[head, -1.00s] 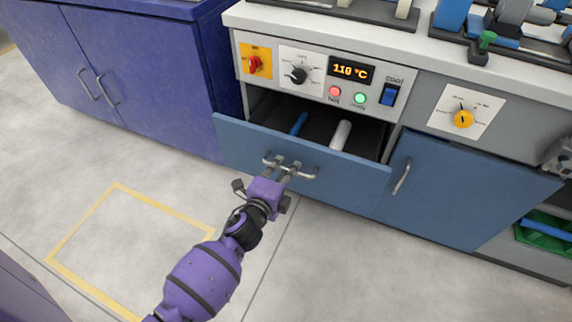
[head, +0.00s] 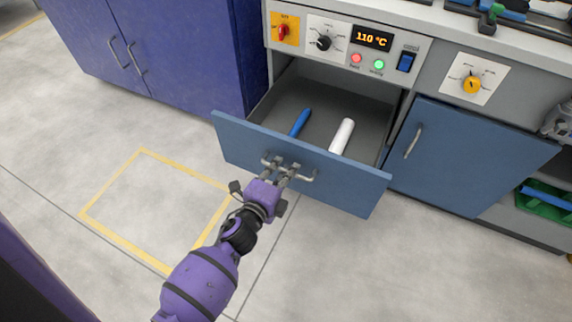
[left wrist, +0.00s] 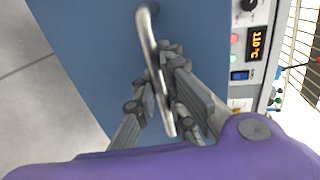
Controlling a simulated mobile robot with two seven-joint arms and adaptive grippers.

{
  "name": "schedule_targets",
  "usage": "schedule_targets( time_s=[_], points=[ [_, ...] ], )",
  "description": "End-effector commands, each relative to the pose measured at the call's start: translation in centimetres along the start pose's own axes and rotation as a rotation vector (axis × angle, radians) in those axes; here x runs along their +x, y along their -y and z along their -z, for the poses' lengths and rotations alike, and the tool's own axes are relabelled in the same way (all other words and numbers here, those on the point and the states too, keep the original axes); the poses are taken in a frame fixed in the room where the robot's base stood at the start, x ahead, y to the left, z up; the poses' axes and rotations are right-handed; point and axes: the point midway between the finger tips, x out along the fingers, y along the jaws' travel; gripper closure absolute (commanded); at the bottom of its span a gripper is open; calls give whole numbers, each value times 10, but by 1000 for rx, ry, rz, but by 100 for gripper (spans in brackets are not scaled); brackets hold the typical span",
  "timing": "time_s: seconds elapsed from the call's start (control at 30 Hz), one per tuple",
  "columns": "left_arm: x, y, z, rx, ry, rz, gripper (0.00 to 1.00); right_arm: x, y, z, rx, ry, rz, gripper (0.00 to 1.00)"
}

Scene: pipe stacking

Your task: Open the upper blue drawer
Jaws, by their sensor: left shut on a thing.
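The upper blue drawer (head: 240,143) stands pulled out from the grey bench cabinet, and its inside shows from above. A blue pipe (head: 300,122) and a white pipe (head: 342,136) lie in it. The bar handle (head: 306,177) is on its blue front. My left gripper (head: 282,172) is shut on this handle. In the left wrist view the fingers (left wrist: 172,85) close around the metal handle (left wrist: 150,35), with the blue drawer front (left wrist: 85,60) behind. My right gripper is not in view.
A blue cabinet door (head: 470,155) with a handle is right of the drawer. A control panel (head: 350,40) reading 110 °C is above it. A purple cabinet (head: 180,60) stands at the left. The floor in front is clear, with a yellow outline (head: 110,190).

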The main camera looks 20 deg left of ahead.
Motion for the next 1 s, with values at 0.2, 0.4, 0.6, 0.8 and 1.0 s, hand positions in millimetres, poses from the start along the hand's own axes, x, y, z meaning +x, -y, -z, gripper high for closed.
schedule_targets(
  time_s=[0.2, 0.4, 0.6, 0.8, 1.0],
  points=[
    [-1, 0, 0, 1, -1, 1, 100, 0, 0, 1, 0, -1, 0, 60],
    [-1, 0, 0, 1, -1, 1, 84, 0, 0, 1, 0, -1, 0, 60],
    [-1, 0, 0, 1, -1, 1, 71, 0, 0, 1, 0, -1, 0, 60],
    [-1, 0, 0, 0, -1, 0, 71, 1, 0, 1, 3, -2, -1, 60],
    [-21, -1, 0, 0, 0, -2, 71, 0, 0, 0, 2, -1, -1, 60]
  ],
)
